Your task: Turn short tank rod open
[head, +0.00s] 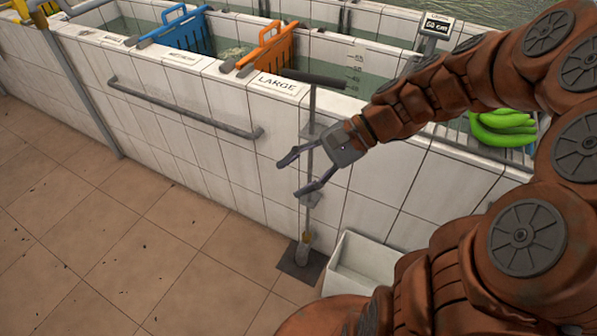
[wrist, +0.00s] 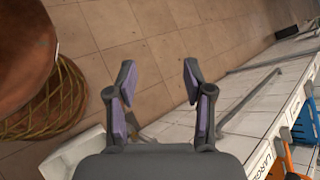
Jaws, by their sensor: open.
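A grey upright rod (head: 307,222) stands against the front of the white tiled tank wall, beside the LARGE label. It has a dark crossbar handle (head: 315,79) at its top, above the wall's rim, and a foot on a dark floor plate (head: 301,262). My gripper (head: 289,178) is open at about the rod's mid-height, its fingers pointing left across the rod's line. I cannot tell whether the rod lies between the fingers or behind them. In the wrist view the open fingers (wrist: 159,66) have only floor tiles between their tips.
A grey rail (head: 185,110) runs along the wall to the left. A white bin (head: 360,262) stands right of the rod's foot. Green bananas (head: 502,126) lie at right. The floor at left is clear.

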